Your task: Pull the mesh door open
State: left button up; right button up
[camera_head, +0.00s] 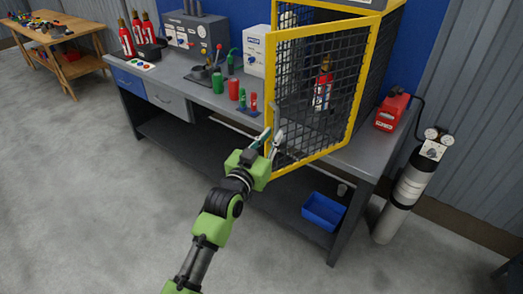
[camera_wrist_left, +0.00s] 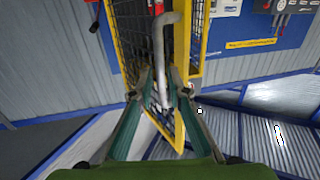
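The mesh door (camera_head: 273,95) has a yellow frame and dark wire mesh. It stands partly open on the cage, its left edge swung out towards me and its right edge at the cage's post. A grey bar handle (camera_wrist_left: 158,45) is on the door's free edge in the left wrist view. My left gripper (camera_head: 270,138) is at the lower part of that edge. My right gripper is not in view.
The cage stands on a grey workbench (camera_head: 195,90). A red extinguisher (camera_head: 322,88) shows through the mesh. A red case (camera_head: 393,108) is right of the door, and a grey cylinder (camera_head: 408,185) stands on the floor. A blue bin (camera_head: 323,211) is below. The floor in front is clear.

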pick_arm(q)
jog(key=v, duration=0.8)
